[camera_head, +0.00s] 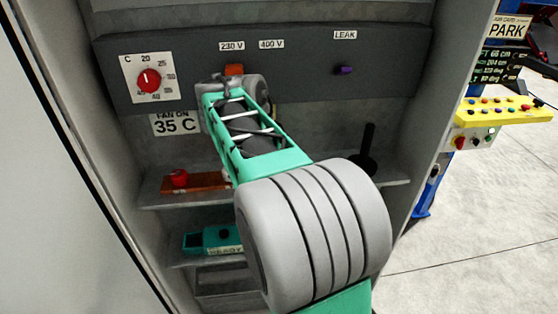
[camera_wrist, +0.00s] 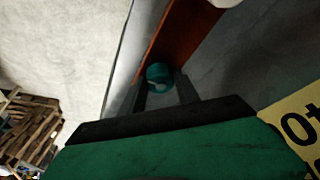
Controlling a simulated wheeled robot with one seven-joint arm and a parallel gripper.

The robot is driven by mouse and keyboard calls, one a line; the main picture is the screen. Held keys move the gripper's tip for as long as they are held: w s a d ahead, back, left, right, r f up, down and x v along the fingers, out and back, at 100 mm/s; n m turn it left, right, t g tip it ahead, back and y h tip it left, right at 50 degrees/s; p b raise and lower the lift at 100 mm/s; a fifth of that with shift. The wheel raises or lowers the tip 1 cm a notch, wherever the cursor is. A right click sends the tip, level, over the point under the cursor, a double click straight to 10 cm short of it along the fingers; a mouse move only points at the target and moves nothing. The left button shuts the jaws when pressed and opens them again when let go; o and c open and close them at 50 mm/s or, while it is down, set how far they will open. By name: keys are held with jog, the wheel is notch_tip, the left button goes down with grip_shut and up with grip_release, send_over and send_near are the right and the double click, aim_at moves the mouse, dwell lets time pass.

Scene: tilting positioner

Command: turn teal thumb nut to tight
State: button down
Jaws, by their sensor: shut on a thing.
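The teal thumb nut (camera_wrist: 159,73) is a small round cap beside an orange-brown bar (camera_wrist: 182,32) in the wrist view. My gripper (camera_wrist: 163,88) has its two dark fingers on either side of the nut and is shut on it. Part of the nut is hidden between the fingers, and no tight mark shows. In the head view my arm covers the middle of the cabinet. I cannot make out the nut or my fingertips there. A brown bar with a red knob (camera_head: 179,178) shows left of my arm.
The cabinet panel (camera_head: 300,70) carries a red dial (camera_head: 149,80), an orange switch (camera_head: 234,70) and a purple knob (camera_head: 345,70). A black lever (camera_head: 367,150) stands right of my arm. A teal block (camera_head: 205,241) sits on a lower shelf. Open floor (camera_head: 480,240) lies at right.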

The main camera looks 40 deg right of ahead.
jog(key=shift+d+m, duration=0.1)
jog(key=shift+m, duration=0.3)
jog(key=c, duration=1.1)
grip_release()
jog(key=shift+s+d, duration=0.1)
jog(key=shift+o, duration=1)
jog(key=p+v, duration=0.1)
jog(key=v, duration=0.7)
jog(key=shift+p, duration=0.4)
jog(key=shift+w+f, duration=0.1)
jog(key=shift+w, duration=0.15)
